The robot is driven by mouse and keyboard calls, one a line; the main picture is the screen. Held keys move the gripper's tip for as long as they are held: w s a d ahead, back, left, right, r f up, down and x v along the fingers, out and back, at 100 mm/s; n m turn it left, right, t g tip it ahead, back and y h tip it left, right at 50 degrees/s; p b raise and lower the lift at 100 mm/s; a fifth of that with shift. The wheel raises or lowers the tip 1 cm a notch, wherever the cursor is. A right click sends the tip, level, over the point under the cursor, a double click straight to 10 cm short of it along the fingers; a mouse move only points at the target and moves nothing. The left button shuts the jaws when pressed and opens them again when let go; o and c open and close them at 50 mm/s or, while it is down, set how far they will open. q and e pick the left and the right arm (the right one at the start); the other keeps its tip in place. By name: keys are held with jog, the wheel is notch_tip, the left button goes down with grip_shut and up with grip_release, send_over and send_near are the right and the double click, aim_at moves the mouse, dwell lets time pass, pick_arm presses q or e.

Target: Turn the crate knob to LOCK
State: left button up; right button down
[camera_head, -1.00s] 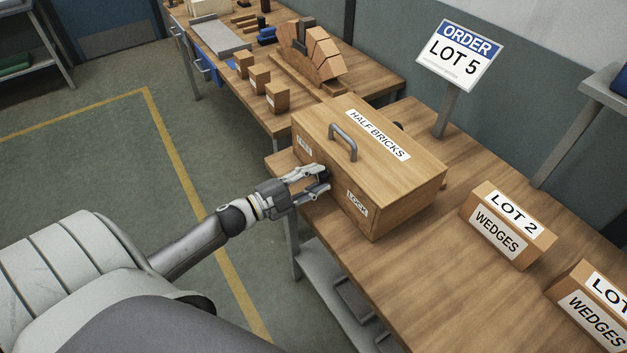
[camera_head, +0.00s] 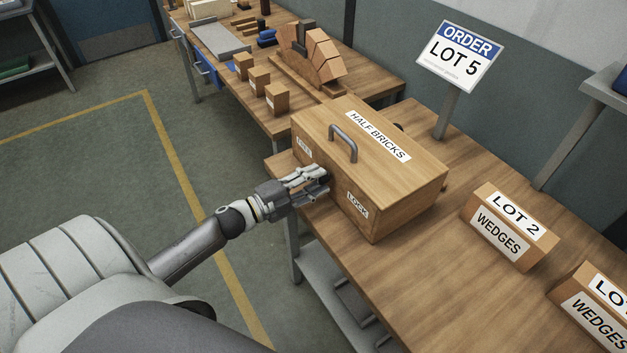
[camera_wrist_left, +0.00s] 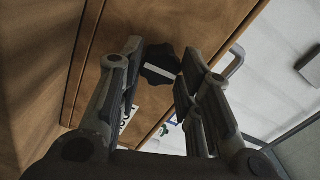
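The wooden crate (camera_head: 400,170) marked HALF BRICKS stands on the workbench, with a grey handle (camera_head: 343,143) on its lid. Its front has a LOCK label (camera_head: 358,205) on the right and another small label (camera_head: 304,147) on the left, too small to read surely. My left gripper (camera_head: 322,180) is at the crate front between these labels and hides the knob in the head view. My right gripper is not in view.
An ORDER LOT 5 sign (camera_head: 459,56) stands behind the crate. LOT 2 wedge box (camera_head: 508,225) and another wedge box (camera_head: 596,305) stand to the right. A second bench at the back holds small blocks (camera_head: 259,80) and a brick arch (camera_head: 315,55). Bare bench top lies right of the crate.

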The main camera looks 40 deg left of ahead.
pick_arm(q)
jog(key=o, duration=0.4)
jog(key=v, duration=1.2)
jog(key=shift+d, duration=0.1)
jog(key=shift+f, duration=0.1)
